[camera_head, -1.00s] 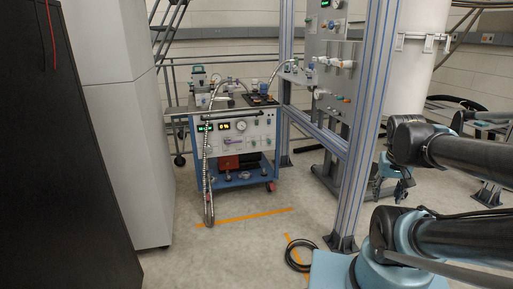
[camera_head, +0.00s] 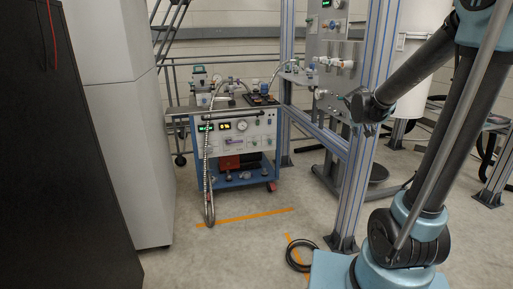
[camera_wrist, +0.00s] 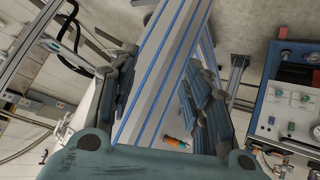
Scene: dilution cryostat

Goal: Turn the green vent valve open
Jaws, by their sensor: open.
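The grey valve panel (camera_head: 334,72) stands behind a blue-striped aluminium post in the head view. It carries several small knobs and fittings. I cannot pick out the green vent valve for certain, because my arm end covers the lower coloured knobs. My gripper (camera_wrist: 160,62) is open and empty in the wrist view, with dark segmented fingers either side of the picture's middle. The aluminium post (camera_wrist: 165,65) shows between the fingers, and I cannot tell how far beyond them. A small orange part (camera_wrist: 174,143) shows low between the fingers.
The blue-framed pump cart (camera_head: 236,150) stands left of the panel. A black ring (camera_head: 301,256) lies on the floor by the post (camera_head: 362,150). A pale tall cabinet (camera_head: 122,150) and a dark one (camera_head: 60,150) stand at left.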

